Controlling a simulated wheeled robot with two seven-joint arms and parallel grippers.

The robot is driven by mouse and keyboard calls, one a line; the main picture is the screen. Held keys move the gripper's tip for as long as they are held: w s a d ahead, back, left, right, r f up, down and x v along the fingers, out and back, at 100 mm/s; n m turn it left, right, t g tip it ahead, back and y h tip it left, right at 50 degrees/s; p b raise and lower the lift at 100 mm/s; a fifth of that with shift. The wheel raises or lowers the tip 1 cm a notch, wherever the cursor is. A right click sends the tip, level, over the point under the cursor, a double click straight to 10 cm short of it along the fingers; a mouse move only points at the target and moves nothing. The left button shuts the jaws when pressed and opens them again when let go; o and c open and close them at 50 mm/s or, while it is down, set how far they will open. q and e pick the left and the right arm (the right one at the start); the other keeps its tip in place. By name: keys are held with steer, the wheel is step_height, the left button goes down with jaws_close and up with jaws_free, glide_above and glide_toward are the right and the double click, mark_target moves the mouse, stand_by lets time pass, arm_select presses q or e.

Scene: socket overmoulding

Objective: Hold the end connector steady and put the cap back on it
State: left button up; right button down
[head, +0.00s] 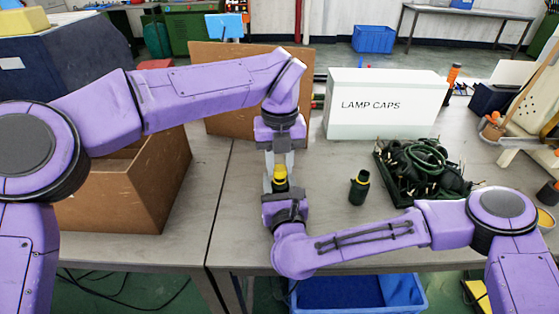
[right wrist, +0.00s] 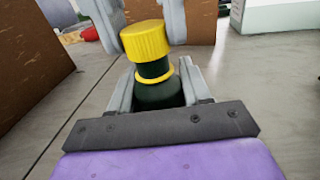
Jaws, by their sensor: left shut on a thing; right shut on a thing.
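My right gripper (right wrist: 157,92) is shut on the dark green end connector (right wrist: 154,69), which stands roughly upright between its fingers with a yellow ring round its neck. The ribbed yellow cap (right wrist: 145,40) is at the top of the dark neck, slightly tilted; I cannot tell whether it is seated or only touching. My left gripper (head: 279,168) points down from above and is shut on the cap, one finger on each side. The cap also shows in the head view (head: 280,172), just above my right gripper (head: 284,190), where the connector is mostly hidden.
A second dark connector (head: 359,189) stands on the table to the right. Behind it are a black tray (head: 391,187) heaped with dark cables and a white LAMP CAPS box (head: 385,118). An open brown box (head: 115,203) stands at left. The table between is clear.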

arm_select(q)
steer(key=shift+f, duration=0.4)
